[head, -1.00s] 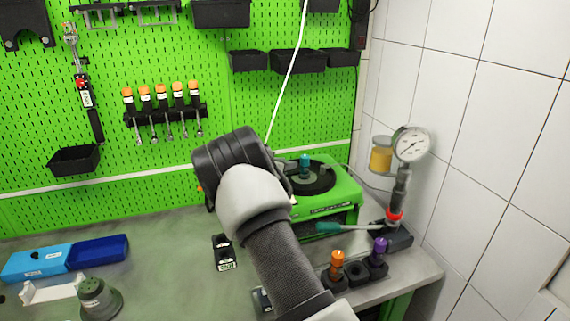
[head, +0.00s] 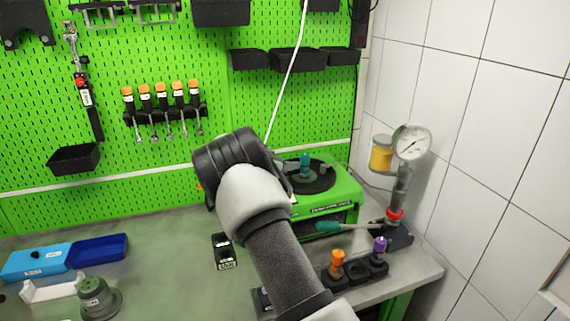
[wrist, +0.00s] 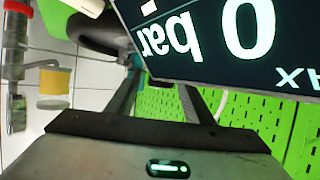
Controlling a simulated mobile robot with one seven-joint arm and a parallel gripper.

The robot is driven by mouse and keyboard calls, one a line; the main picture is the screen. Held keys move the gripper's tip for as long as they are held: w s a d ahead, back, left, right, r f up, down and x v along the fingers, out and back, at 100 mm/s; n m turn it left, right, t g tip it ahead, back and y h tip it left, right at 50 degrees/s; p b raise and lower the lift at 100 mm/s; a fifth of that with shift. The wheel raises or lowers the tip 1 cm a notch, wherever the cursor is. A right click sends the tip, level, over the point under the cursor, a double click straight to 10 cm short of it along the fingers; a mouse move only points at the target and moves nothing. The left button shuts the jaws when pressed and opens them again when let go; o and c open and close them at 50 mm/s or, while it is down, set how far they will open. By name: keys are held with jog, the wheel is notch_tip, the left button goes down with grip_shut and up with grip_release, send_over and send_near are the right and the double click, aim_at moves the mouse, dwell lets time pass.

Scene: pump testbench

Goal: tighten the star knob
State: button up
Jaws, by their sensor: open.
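A green test bench unit (head: 335,200) stands at the back right of the worktop. A round black disc (head: 318,182) sits on its top, with a small teal knob (head: 305,162) standing upright on it. I cannot tell whether this knob is the star knob. In the wrist view, my gripper (wrist: 158,92) is open, with two dark fingers apart and nothing seen between them. A dark rounded part (wrist: 90,32) lies beyond the left finger, cut by the frame. In the head view my arm hides the gripper and part of the unit's left side.
A display reading 0 bar (wrist: 215,35) is close to the fingers in the wrist view. A pressure gauge (head: 411,143) stands right of the unit. Orange (head: 337,258) and purple (head: 380,245) topped pieces stand at the front right.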

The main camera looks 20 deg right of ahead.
jog(key=b+v, duration=0.1)
jog(key=v, duration=1.6)
jog(key=shift+s, duration=0.15)
jog(key=shift+a+r, duration=0.1)
jog(key=shift+r, duration=0.05)
jog(key=s+a+r+n+t+y, duration=0.1)
jog(key=a+r+n+t+y, duration=0.2)
jog(key=r, duration=0.5)
jog(key=s+a+r+n+t+y, duration=0.1)
jog(key=a+r+n+t+y, duration=0.15)
jog(key=r+y, duration=0.45)
jog(key=s+a+r+n+y, duration=0.3)
jog(key=s+a, duration=0.1)
jog(key=s, duration=0.4)
jog(key=s+d+f+g, duration=0.2)
jog(key=s+f, duration=0.2)
jog(key=s, duration=0.6)
jog(key=s+d+f+n+g+h, duration=0.1)
jog(key=s+d+f+g, duration=0.1)
jog(key=s, duration=0.8)
jog(key=s+d+f+n+g+h, duration=0.1)
jog(key=s+f+g, duration=0.3)
jog(key=s, duration=0.7)
jog(key=shift+d+f, duration=0.85)
